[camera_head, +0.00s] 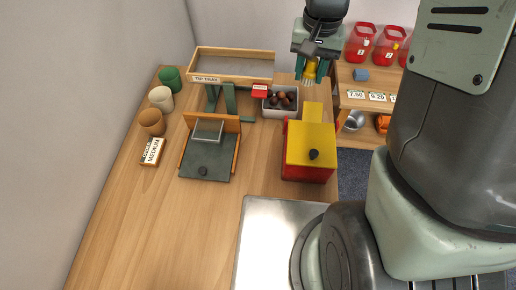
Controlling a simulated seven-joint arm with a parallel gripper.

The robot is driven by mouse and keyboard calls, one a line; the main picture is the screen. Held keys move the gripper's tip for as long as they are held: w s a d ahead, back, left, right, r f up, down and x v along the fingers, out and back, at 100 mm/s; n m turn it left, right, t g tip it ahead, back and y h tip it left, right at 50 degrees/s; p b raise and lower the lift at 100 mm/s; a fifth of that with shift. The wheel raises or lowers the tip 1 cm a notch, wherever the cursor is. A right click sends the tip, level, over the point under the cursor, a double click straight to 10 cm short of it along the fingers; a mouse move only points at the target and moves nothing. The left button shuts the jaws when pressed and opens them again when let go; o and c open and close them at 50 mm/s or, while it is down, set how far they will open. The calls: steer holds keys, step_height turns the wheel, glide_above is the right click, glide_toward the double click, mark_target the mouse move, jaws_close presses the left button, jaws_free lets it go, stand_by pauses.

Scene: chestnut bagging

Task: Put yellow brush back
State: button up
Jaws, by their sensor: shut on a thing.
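My gripper (311,68) is at the top middle, above the back right part of the table. It is shut on the yellow brush (309,72) and holds it between its green fingers. The brush points downward, with pale bristles at its lower end. The brush is just right of and behind a grey bin of chestnuts (267,107). I cannot tell whether the bristles touch anything below.
A red box with a yellow lid (311,142) stands in front of the gripper. A tip tray (232,54) stands at the back, a green slotted device (208,150) at the left. Several cups (160,99) line the left edge. Shelves with red jars (360,43) are at right.

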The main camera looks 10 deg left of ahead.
steer(key=s+a+f, duration=0.1)
steer(key=f, duration=0.1)
steer(key=s+a+f, duration=0.1)
steer(key=f, duration=0.1)
steer(key=s+a+f, duration=0.1)
steer(key=a+f, duration=0.1)
steer(key=shift+s, duration=0.4)
glide_above(258, 164)
step_height(258, 164, down, 5)
steer(key=shift+m, duration=0.3)
step_height(258, 164, down, 10)
steer(key=shift+f, duration=0.25)
steer(key=o, duration=1)
steer(key=shift+f, duration=0.1)
steer(key=shift+o, duration=0.2)
step_height(258, 164, up, 12)
steer(key=shift+r, duration=0.25)
